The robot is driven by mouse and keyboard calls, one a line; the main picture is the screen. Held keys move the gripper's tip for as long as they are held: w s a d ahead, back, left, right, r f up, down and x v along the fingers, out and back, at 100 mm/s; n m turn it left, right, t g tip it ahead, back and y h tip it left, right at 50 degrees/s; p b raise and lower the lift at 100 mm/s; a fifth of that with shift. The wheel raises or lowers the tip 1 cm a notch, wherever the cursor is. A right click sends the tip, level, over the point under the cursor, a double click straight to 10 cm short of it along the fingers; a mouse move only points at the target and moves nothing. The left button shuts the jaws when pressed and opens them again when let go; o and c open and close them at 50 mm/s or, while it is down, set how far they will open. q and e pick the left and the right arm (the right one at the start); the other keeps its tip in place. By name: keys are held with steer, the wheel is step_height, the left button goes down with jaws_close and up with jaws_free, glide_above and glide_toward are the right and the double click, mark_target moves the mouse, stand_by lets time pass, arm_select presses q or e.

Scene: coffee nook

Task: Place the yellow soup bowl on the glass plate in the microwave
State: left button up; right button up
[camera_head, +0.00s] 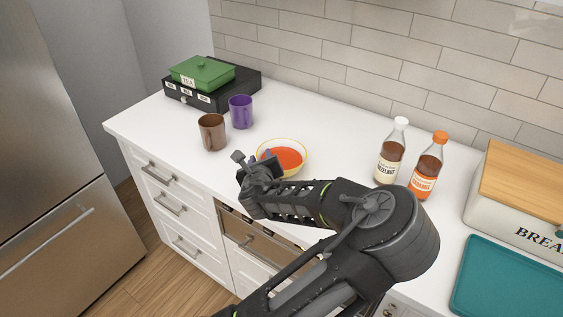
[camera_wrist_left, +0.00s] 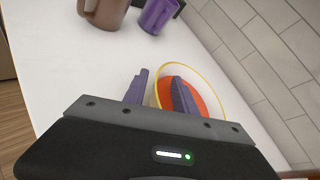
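The yellow-rimmed soup bowl (camera_head: 284,158) with orange-red soup stands upright on the white counter near its front edge. My left gripper (camera_head: 262,166) is at the bowl's near left side. In the left wrist view, the fingers (camera_wrist_left: 160,76) are apart, one outside the bowl (camera_wrist_left: 204,103) and one over its inside, with the near wall between them. Contact with the wall cannot be told. A steel-fronted appliance (camera_head: 262,242) is built in below the counter, partly hidden by my arm; I cannot tell if it is the microwave. No glass plate shows. My right gripper is not in view.
A brown mug (camera_head: 212,132) and a purple mug (camera_head: 240,112) stand left of the bowl. A black box (camera_head: 232,92) with a green tea tin (camera_head: 202,72) is behind them. Two syrup bottles (camera_head: 391,152) (camera_head: 427,167), a bread box (camera_head: 515,215) and a teal board (camera_head: 510,280) are right.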

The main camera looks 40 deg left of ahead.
arm_select(q)
jaws_close()
stand_by(1.2)
